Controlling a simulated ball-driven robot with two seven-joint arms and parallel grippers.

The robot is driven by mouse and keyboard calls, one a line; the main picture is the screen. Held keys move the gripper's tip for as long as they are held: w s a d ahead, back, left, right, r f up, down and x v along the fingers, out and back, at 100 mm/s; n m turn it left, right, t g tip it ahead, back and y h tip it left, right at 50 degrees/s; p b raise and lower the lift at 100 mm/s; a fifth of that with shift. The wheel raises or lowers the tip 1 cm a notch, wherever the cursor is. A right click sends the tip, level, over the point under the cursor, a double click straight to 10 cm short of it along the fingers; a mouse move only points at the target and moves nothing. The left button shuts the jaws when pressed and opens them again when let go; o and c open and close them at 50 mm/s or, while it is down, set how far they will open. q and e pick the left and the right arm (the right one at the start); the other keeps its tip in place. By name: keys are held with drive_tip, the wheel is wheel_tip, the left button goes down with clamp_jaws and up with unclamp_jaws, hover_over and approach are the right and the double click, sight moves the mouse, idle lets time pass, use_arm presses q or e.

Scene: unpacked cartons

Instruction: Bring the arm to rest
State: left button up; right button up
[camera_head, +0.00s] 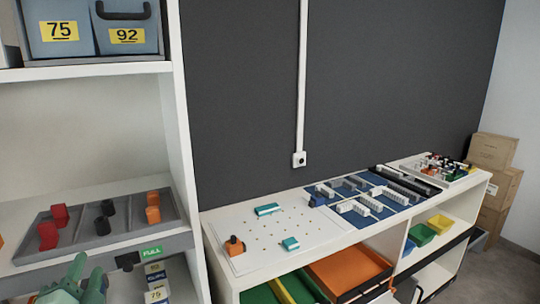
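My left gripper (87,270) shows at the bottom left in the head view, green, with its two fingers pointing up and a gap between them. It looks open, with nothing visible between the fingers. It is in front of the shelf that bears a grey tray (75,227). The rest of the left arm is cut off by the lower edge. My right gripper does not show.
The tray holds red, black and orange blocks. A white bench (222,222) to the right bears a pegged board (290,225), blue panels (345,195) and a parts tray (472,177). Cartons (492,150) stand at the far right. Numbered bins (58,38) sit above.

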use_arm(q)
drive_tip(key=s+d+f+n+g+h, duration=0.1)
drive_tip(key=s+d+f+g, duration=0.4)
drive_tip(key=s+f, duration=0.45)
drive_tip(key=s+d+f+n+g+h, duration=0.1)
drive_tip(key=s+d+f+g, duration=0.1)
drive_tip(key=s+f+g, duration=0.7)
drive_tip(key=s+d+f+h, duration=0.2)
drive_tip(key=f, duration=1.2)
drive_tip(key=s+d+f+h, duration=0.1)
drive_tip(key=s+d+f, duration=0.15)
drive_tip(key=f, duration=1.15)
drive_tip(key=s+f+n+g+h, duration=0.1)
drive_tip(key=s+f+n+g, duration=0.2)
drive_tip(key=s+f, duration=1.2)
drive_tip(key=s, duration=0.4)
drive_tip(key=shift+n+h, duration=0.4)
